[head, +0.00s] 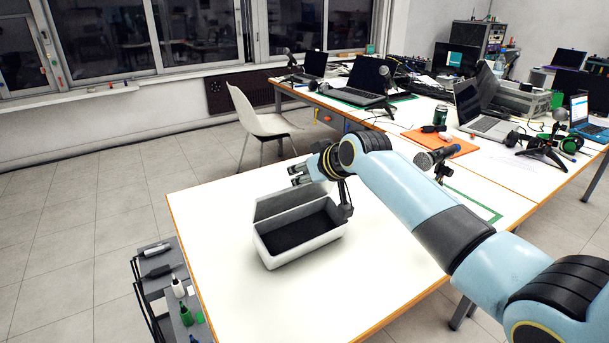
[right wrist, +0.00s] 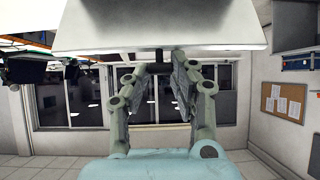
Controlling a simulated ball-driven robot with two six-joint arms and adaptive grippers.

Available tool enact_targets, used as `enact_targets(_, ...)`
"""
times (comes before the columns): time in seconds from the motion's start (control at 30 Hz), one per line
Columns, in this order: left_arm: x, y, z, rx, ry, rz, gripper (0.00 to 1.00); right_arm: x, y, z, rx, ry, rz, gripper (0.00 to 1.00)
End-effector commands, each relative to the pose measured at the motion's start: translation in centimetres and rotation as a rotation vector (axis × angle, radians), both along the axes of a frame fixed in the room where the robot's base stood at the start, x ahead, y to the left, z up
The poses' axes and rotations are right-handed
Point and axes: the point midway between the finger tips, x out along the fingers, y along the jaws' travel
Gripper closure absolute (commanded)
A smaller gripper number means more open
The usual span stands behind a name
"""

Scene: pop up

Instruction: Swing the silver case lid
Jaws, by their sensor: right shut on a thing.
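The silver case (head: 268,248) stands on the white table, with a dark inside. Its lid (head: 285,201) is raised along the far side, leaning up and back, and the inside shows. My right gripper (head: 298,175) is at the lid's upper edge and is shut on the lid. In the right wrist view, the pale lid (right wrist: 160,28) fills the top of the picture. The gripper's fingers (right wrist: 158,72) reach up to its edge, with a small dark piece between them. The exact contact is partly hidden. My left gripper is not in view.
The white table (head: 220,215) is clear around the case. A grey rack (head: 165,285) with bottles and tools stands at its left edge. A white chair (head: 258,122) is behind. A microphone (head: 436,156) and laptops (head: 368,80) are on the tables farther back.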

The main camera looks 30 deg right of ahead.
Motion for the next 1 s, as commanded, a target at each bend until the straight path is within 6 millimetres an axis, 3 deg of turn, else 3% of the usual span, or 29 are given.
enact_targets(0.5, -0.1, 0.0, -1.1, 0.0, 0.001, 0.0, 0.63, 3.4, 0.4, 1.0, 0.0, -0.01, 0.0, 0.97)
enact_targets(1.0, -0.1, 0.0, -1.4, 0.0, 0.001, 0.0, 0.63, 4.1, 0.4, 1.0, 0.0, -0.009, 0.0, 0.97)
